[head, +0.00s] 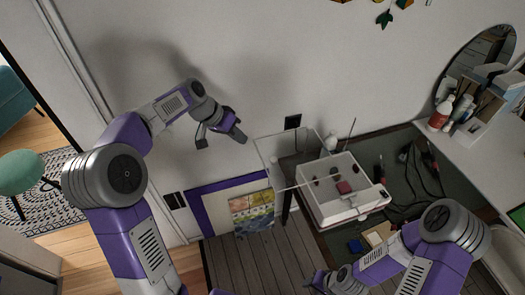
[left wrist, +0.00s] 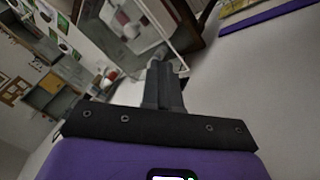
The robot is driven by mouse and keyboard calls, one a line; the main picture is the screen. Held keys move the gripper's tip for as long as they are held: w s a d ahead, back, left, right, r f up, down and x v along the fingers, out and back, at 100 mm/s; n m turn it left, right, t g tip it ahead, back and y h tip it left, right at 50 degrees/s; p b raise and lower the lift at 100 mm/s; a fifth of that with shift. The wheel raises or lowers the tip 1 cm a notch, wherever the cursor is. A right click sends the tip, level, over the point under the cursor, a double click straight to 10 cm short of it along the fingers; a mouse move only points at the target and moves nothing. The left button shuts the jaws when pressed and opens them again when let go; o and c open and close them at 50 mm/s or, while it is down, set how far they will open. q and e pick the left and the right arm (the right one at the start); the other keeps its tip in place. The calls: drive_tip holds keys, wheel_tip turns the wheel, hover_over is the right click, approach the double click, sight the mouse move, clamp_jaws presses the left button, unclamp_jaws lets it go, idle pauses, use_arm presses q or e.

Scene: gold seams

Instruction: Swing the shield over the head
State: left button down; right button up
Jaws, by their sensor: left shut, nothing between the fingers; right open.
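A clear shield (head: 272,174) with thin pale edges stands at the left side of a white box-shaped unit (head: 345,208) on the bench. Small dark and red parts show on the unit; I cannot clearly tell which is the head. My left gripper (head: 240,137) is shut and empty, up and left of the shield, apart from it. In the left wrist view the closed fingers (left wrist: 164,85) point toward the shield's pale edge (left wrist: 158,25). My right gripper (head: 320,284) is open at the bottom edge, below the unit, partly cut off.
A dark green mat (head: 400,180) holds cables and tools right of the unit. A white shelf with bottles (head: 440,114) and a round mirror (head: 480,60) are at the right. The wall is behind my left gripper.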

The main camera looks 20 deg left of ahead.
use_arm(q)
approach(263, 153)
drive_tip(key=d+f, duration=0.2)
drive_tip(key=d, duration=0.1)
drive_tip(key=d+f, duration=0.1)
drive_tip(key=s+d+p, duration=0.1)
drive_tip(key=shift+s+d+f, duration=0.1)
drive_tip(key=shift+d+f, duration=0.15)
drive_tip(key=shift+d, duration=0.15)
